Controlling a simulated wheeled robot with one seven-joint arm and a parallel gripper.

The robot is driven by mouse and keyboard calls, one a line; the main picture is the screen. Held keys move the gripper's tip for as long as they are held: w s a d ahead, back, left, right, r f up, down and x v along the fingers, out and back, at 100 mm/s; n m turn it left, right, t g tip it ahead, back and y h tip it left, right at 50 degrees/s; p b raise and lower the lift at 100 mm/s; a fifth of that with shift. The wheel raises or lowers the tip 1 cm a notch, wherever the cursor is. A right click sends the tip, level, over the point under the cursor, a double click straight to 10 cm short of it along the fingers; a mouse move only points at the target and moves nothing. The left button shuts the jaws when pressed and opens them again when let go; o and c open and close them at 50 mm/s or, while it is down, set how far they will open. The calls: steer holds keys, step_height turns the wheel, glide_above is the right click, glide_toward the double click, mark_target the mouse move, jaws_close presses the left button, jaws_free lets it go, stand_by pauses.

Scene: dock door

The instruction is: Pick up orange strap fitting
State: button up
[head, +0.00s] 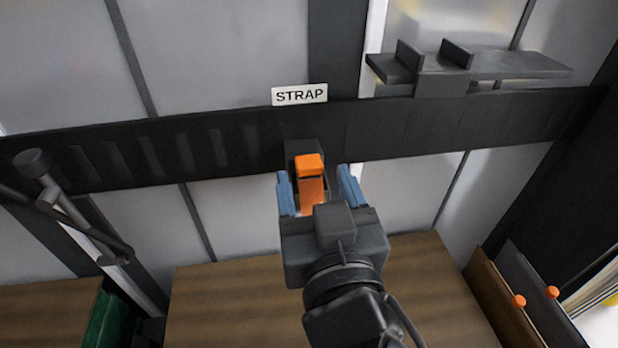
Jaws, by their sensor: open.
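The orange strap fitting (310,180) is in the head view, near the middle, in front of a dark holder (292,148) on the black wall rail, just below the STRAP label. My gripper (318,188) is open, with one blue finger to the left of the fitting and one to the right. Gaps show between the fingers and the fitting, the right one wider. The lower end of the fitting is hidden behind the gripper body. I cannot tell how the fitting is held in the holder.
The black rail (210,150) runs across the wall, with a white STRAP label (299,94) above it. A dark bracket shelf (520,66) is at upper right. A dark post with a knob (32,163) stands at left. Wooden surfaces (225,300) lie below; panels with orange knobs (519,301) stand at lower right.

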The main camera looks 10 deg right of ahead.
mark_target(307, 154)
steer(key=w+p, duration=0.2)
steer(key=w, duration=0.5)
steer(key=c, duration=1.1)
